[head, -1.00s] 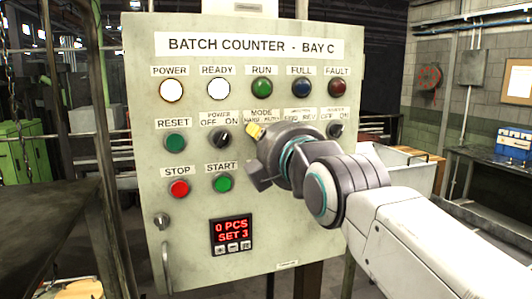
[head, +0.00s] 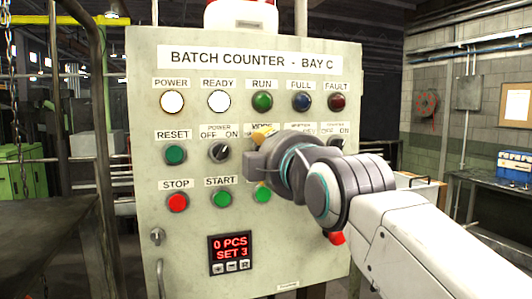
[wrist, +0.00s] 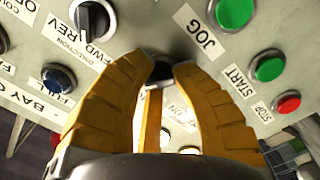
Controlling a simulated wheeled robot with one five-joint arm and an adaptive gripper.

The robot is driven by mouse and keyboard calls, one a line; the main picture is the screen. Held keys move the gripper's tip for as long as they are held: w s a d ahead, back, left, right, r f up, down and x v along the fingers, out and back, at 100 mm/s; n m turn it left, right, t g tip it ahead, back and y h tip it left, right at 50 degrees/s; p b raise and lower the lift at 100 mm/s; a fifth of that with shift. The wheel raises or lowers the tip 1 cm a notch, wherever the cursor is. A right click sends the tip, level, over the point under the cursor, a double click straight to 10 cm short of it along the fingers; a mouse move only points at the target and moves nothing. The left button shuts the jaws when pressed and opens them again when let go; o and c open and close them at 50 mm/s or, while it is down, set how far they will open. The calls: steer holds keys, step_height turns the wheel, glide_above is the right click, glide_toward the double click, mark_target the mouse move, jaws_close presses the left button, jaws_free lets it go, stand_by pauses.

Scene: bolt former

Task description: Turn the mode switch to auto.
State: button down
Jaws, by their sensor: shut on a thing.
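The mode switch is mostly hidden behind my gripper (head: 259,158) in the head view; only part of its label (head: 261,128) shows above.
The direction switch (wrist: 92,18) is beside my fingers. The green jog button (head: 263,195) is just below my gripper, with the start button (head: 221,199) and stop button (head: 177,203) to its left. The power switch (head: 220,151) is left of my gripper.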

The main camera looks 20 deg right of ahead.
steer(key=shift+r, duration=0.1)
steer(key=c, duration=1)
jaws_free()
steer(key=shift+o, duration=0.2)
steer(key=s, duration=0.7)
steer(key=shift+s, duration=0.2)
